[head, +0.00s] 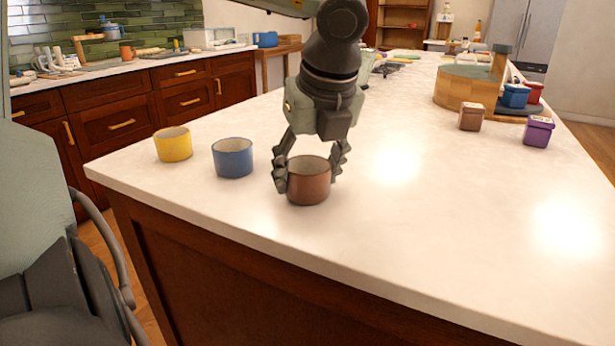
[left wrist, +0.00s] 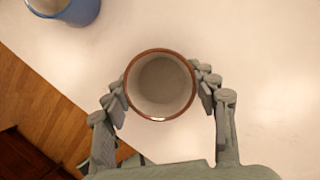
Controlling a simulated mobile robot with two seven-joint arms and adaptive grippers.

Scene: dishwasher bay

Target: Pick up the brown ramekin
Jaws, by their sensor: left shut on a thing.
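The brown ramekin (head: 309,181) is upright at the white counter's near edge. My left gripper (head: 310,172) comes down over it from above, with one finger on each side, and is shut on it. In the left wrist view the ramekin's brown rim and pale, empty inside (left wrist: 160,86) sit between the two fingers (left wrist: 162,98). I cannot tell whether its base touches the counter. My right gripper is not in view.
A blue ramekin (head: 233,159) and a yellow ramekin (head: 173,145) stand to the left on the counter (head: 420,215). A brown canister (head: 471,117) and a purple canister (head: 538,131) stand at the right, near a wooden bin (head: 462,90). The counter's middle is clear.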

